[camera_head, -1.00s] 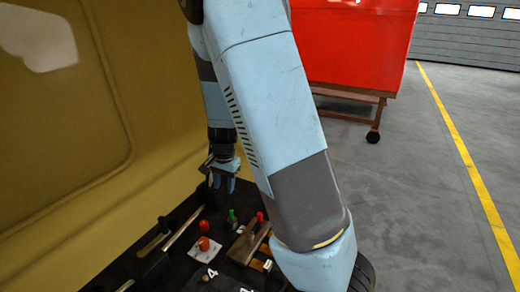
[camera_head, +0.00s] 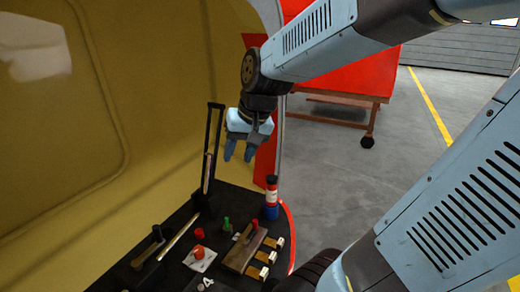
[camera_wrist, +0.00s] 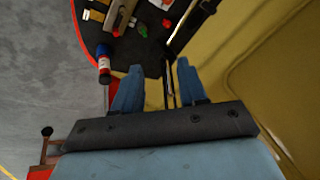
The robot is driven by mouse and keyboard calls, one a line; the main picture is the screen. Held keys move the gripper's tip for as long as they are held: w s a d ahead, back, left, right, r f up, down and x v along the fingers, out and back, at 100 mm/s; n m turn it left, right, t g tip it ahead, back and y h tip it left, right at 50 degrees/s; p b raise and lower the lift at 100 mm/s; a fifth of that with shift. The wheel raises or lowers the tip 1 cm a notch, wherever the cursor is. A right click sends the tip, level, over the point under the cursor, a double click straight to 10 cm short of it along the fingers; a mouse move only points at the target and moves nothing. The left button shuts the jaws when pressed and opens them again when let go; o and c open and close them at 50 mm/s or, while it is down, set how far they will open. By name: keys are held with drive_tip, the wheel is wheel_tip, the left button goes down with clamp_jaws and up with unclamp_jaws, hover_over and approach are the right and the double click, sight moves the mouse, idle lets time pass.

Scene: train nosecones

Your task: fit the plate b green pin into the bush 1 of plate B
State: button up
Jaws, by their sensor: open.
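The green pin (camera_head: 226,224) stands upright on the dark tray (camera_head: 180,270), left of a brown block (camera_head: 240,252). It also shows in the wrist view (camera_wrist: 142,30), at the top. Several brass-coloured pieces (camera_head: 266,257) sit along the tray's right side; I cannot tell which is plate B or bush 1. My gripper (camera_head: 238,155) is open and empty, above the tray's back part with its fingers pointing down. In the wrist view its two fingers (camera_wrist: 158,72) are spread apart, away from the green pin.
A red-and-blue bottle (camera_head: 271,198) stands at the tray's right back edge. A tall black stand (camera_head: 209,160) rises at the back left. Red pieces stand around the green pin, one on a white plate (camera_head: 204,260). A yellow curved wall (camera_head: 110,130) bounds the left.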

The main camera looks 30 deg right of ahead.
drive_tip(key=s+r+n+t+h, duration=0.1)
drive_tip(key=s+r, duration=0.3)
drive_tip(key=s, duration=0.5)
drive_tip(key=shift+d+r+n+t+h, duration=0.25)
drive_tip(key=shift+d+n+t+h, duration=0.2)
drive_tip(key=shift+n, duration=0.25)
idle(0.4)
